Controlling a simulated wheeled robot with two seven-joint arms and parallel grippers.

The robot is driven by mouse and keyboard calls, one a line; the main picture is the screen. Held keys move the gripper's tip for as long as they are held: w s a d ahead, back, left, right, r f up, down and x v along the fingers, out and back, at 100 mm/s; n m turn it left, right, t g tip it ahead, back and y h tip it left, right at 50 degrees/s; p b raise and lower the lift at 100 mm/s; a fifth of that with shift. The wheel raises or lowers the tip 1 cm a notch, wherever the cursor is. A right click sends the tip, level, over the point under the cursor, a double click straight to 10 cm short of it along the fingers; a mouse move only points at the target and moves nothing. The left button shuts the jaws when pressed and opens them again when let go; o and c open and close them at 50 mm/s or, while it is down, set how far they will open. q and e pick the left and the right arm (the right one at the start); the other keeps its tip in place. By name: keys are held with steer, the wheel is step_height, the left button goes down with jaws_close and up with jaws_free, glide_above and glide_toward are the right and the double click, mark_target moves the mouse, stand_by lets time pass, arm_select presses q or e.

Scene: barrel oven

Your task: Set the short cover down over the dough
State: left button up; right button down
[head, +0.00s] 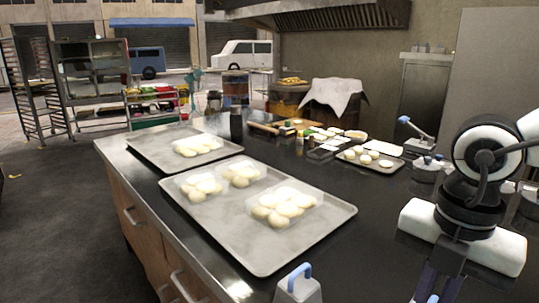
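Groups of pale round dough (282,206) sit on the front metal tray (265,262), with two more groups at its far left. Faint pale rectangles surround the groups; I cannot tell whether they are covers or sheets. Another dough group (197,145) sits on the rear tray (150,155). A grey tapered piece with a blue handle (298,286), possibly the short cover, stands at the bottom edge, partly cut off. My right gripper (437,296) points down at the bottom right, right of that piece. Its tips are cut off, so its opening is unclear. My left gripper is out of view.
A smaller tray with pale discs (370,160), a blue-handled grey tool (416,134) and a lidded pot (428,165) stand at the counter's back right. A dark bottle (236,124) stands behind the rear tray. Dark counter between the front tray and my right arm is clear.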

steer(key=shift+f+b, duration=0.55)
steer(key=shift+f, duration=1.15)
